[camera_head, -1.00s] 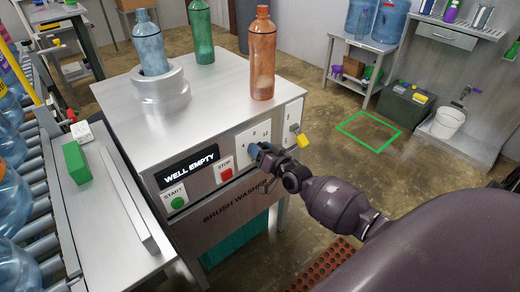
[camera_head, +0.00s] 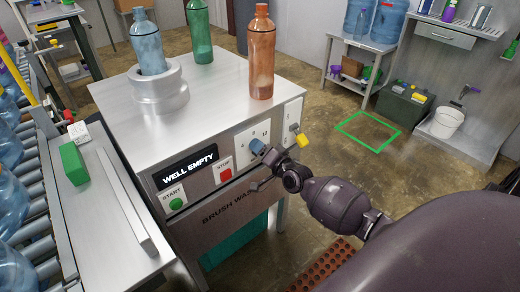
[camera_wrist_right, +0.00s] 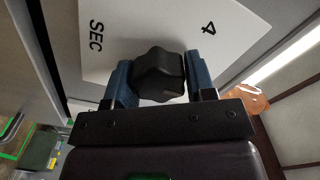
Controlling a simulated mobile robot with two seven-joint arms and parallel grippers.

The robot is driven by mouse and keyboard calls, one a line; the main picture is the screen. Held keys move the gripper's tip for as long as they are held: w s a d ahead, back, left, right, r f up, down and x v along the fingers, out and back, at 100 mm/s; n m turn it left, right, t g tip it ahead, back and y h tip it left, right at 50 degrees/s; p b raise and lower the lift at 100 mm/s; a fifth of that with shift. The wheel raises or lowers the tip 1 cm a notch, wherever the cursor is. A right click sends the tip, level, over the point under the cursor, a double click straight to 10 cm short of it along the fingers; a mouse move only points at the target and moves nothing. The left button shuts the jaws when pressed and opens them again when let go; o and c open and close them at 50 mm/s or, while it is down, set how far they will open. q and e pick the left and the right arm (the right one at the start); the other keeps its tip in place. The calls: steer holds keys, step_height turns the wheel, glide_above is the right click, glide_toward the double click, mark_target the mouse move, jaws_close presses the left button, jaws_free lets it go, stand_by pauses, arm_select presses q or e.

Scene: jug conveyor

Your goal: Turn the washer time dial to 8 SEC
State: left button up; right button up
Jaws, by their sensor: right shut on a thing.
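The washer time dial is a dark lobed knob (camera_wrist_right: 160,72) on a white plate (camera_wrist_right: 120,28). In the right wrist view it sits between the two blue fingers of my right gripper (camera_wrist_right: 161,84), which is shut on it. The plate's printed "SEC" and "4" show rotated in that view. In the head view the right gripper (camera_head: 257,147) is at the white dial plate (camera_head: 245,133) on the washer front and hides most of the dial. I cannot tell which number the dial points to. My left gripper is out of view.
The brush washer (camera_head: 120,97) has a green START button (camera_head: 176,203) and a red STOP button (camera_head: 226,175) beside the dial. A yellow-handled part (camera_head: 301,140) is close on the right. Bottles stand on top, including an orange one (camera_head: 261,60).

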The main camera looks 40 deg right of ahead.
stand_by(0.3)
steer(key=o, duration=0.9)
steer(key=shift+o, duration=0.2)
steer(key=s, duration=1)
steer(key=shift+s+d+p, duration=0.4)
